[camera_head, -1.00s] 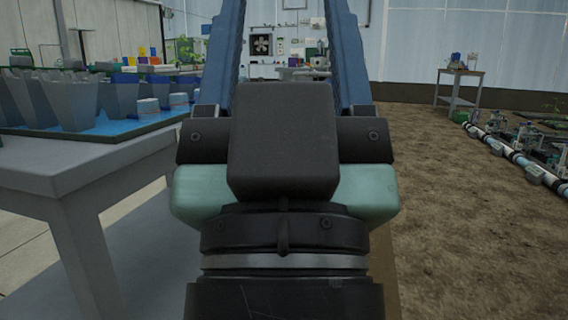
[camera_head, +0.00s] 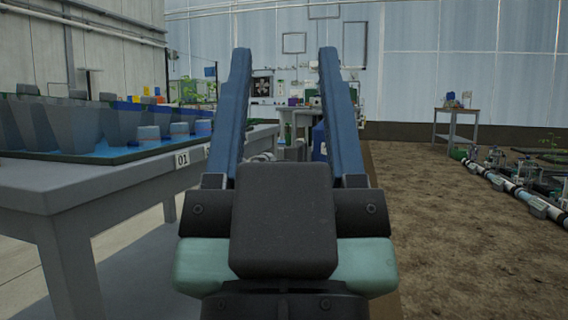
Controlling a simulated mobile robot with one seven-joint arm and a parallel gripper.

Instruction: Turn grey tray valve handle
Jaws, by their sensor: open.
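My gripper (camera_head: 283,62) fills the middle of the head view. Its two long blue fingers point up and stand wide apart, with nothing between them but the far background. I cannot make out a grey tray valve handle in this view. It may be hidden behind my gripper or too small to tell at the far end.
A grey table (camera_head: 70,185) stands close on the left, with a blue tray (camera_head: 130,150) of grey pots on it. A wooden side table (camera_head: 457,124) stands at the far right. Pipes with fittings (camera_head: 515,190) lie along the right edge. The soil floor (camera_head: 450,250) between is open.

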